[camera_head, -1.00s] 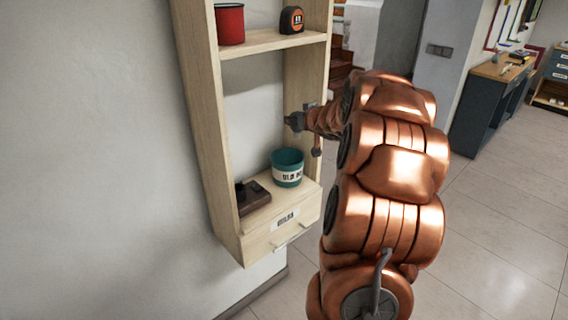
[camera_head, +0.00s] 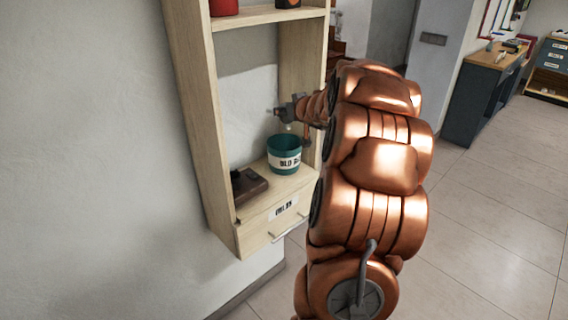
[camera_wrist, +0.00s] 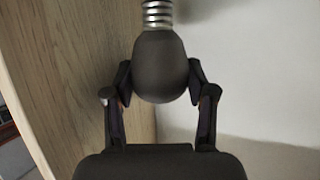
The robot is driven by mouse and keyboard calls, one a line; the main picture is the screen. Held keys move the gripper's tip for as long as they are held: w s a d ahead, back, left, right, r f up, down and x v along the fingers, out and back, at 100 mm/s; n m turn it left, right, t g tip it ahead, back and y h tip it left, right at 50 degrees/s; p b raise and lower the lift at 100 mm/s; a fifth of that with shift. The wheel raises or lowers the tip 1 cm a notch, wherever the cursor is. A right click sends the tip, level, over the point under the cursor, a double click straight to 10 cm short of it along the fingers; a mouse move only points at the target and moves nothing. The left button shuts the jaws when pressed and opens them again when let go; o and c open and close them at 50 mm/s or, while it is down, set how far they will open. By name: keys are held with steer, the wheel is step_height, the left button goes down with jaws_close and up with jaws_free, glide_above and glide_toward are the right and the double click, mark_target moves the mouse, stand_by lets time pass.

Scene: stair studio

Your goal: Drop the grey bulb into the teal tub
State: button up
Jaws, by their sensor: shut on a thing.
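The grey bulb (camera_wrist: 160,68) is held between the two fingers of my gripper (camera_wrist: 160,82) in the wrist view, with its silver screw base pointing to the top of the picture. In the head view my gripper (camera_head: 287,112) is inside the shelf unit, above the teal tub (camera_head: 284,142). The bulb is too small to make out clearly there. The tub stands upright on the lower shelf and has a white label around it. Its inside is mostly hidden from this angle.
A dark brown box (camera_head: 248,186) sits left of the tub on the same shelf (camera_head: 262,203). A drawer with a handle (camera_head: 289,230) is below. The upper shelf (camera_head: 262,17) holds a red mug (camera_head: 223,6) and a tape measure (camera_head: 288,3). The unit's side panels flank the space.

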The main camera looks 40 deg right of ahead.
steer(key=shift+f+b, duration=0.95)
steer(key=shift+f, duration=0.05)
steer(key=o, duration=1.3)
steer(key=shift+c, duration=0.2)
steer(key=v, duration=1.2)
steer(key=shift+a+f, duration=0.1)
